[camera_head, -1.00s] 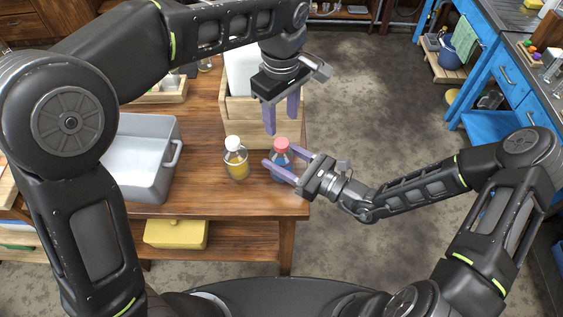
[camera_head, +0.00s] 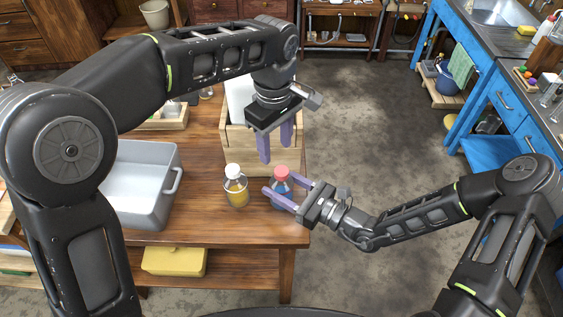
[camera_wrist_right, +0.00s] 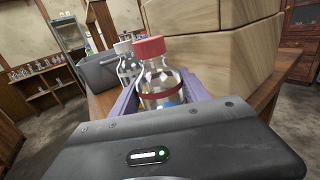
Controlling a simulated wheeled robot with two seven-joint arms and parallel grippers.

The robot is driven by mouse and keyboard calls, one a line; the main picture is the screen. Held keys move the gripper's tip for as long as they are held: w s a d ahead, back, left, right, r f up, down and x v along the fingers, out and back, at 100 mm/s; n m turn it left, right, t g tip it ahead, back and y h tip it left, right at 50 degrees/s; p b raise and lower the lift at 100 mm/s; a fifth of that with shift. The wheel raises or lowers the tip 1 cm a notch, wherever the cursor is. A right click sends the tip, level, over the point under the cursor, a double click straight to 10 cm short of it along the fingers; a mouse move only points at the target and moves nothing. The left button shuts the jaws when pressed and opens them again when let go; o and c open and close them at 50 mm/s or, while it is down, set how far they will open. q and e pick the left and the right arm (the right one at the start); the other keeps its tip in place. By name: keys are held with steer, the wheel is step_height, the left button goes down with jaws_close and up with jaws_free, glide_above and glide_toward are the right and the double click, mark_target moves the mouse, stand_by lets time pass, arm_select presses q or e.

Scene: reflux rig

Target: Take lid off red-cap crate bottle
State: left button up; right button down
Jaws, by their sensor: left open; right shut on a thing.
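The red-cap bottle (camera_head: 281,190) with blue contents stands upright on the table near its right edge; its red cap (camera_head: 282,172) is on. It also shows in the right wrist view (camera_wrist_right: 158,84), between the fingers. My right gripper (camera_head: 276,197) is shut on the bottle's body from the right, below the cap. My left gripper (camera_head: 275,150) is open and empty, pointing down above and slightly behind the bottle, in front of the wooden crate (camera_head: 262,160). Its fingertips are apart from the cap. Left of the bottle stands a white-capped bottle (camera_head: 236,192) with yellow contents.
A grey tub (camera_head: 150,190) sits on the table's left side. The crate, holding a white item, stands close behind the bottles. The wooden table (camera_head: 215,228) is clear in front of them. A yellow box (camera_head: 174,262) is on the shelf below.

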arm_select(q)
steer(key=m, duration=0.4)
steer(key=f+m, duration=0.1)
steer(key=m, duration=0.1)
steer(key=shift+a+m, duration=0.15)
steer(key=shift+m, duration=0.25)
steer(key=m, duration=0.5)
steer(key=shift+r, duration=0.1)
steer(key=m, duration=0.5)
steer(key=shift+d+m, duration=0.2)
steer(key=shift+m, duration=0.1)
steer(key=m, duration=0.5)
steer(key=shift+s+d+r, duration=0.1)
steer(key=shift+r, duration=0.1)
steer(key=m, duration=0.5)
steer(key=shift+d+r+m, duration=0.15)
steer(key=shift+d+m, duration=0.05)
steer(key=shift+m, duration=0.2)
steer(key=m, duration=0.5)
steer(key=shift+s+d+r, duration=0.1)
steer(key=shift+d+r, duration=0.05)
steer(key=m, duration=0.5)
steer(key=shift+s+d+r+m, duration=0.1)
steer(key=shift+d+r+m, duration=0.1)
steer(key=shift+m, duration=0.2)
steer(key=m, duration=1.1)
steer(key=shift+a, duration=0.1)
